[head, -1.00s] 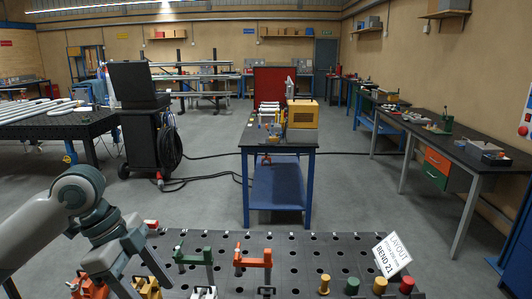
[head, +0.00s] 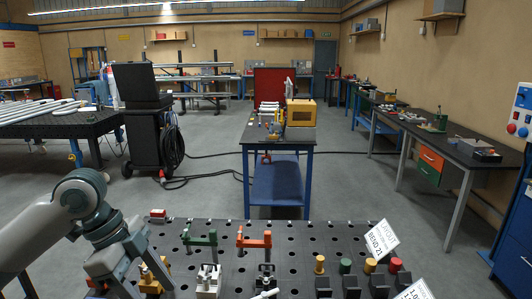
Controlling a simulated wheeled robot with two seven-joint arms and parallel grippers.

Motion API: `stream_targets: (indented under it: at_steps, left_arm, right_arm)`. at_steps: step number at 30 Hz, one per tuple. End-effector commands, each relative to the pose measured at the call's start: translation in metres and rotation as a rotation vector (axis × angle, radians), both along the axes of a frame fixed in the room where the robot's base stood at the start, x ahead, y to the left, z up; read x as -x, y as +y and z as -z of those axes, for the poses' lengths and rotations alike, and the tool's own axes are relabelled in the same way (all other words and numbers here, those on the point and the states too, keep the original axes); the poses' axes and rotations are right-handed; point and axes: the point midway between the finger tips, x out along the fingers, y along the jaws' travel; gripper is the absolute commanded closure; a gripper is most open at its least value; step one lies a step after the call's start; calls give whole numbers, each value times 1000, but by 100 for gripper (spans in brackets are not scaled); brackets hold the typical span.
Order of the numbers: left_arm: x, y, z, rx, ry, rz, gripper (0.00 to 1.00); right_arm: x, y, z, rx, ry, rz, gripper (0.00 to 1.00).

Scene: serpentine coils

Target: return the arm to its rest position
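My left arm (head: 85,215) comes in from the left and reaches down over the near perforated table (head: 225,240). Its gripper is not visible; the arm runs out of the picture at the bottom. My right arm and gripper do not show. On the table stand a green clamp (head: 200,240), an orange clamp (head: 254,240) and a yellow clamp (head: 150,280), the last partly hidden by my arm.
A row of pegs with coloured tops, one of them green (head: 345,266), stands at the table's right. A white card (head: 382,239) reads "BEND 21". Beyond, a blue workbench (head: 278,178) and a black welding cart (head: 143,120) stand on open grey floor.

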Motion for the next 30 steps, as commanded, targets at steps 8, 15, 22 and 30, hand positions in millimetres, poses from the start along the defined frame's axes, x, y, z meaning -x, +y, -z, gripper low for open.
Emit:
stream_targets:
  at_steps: [8, 15, 22, 30]
  left_arm:
    - [-1, -10, 20, 9, -3, -20, 41]
    - [-1, -24, 50, 26, -10, -56, 41]
    - [4, -47, 96, 59, -17, -131, 41]
    - [21, -76, 163, 122, -22, -304, 41]
  right_arm:
    - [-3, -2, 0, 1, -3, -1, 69]
    - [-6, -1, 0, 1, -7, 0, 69]
    - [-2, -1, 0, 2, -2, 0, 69]
    - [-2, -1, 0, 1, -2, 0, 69]
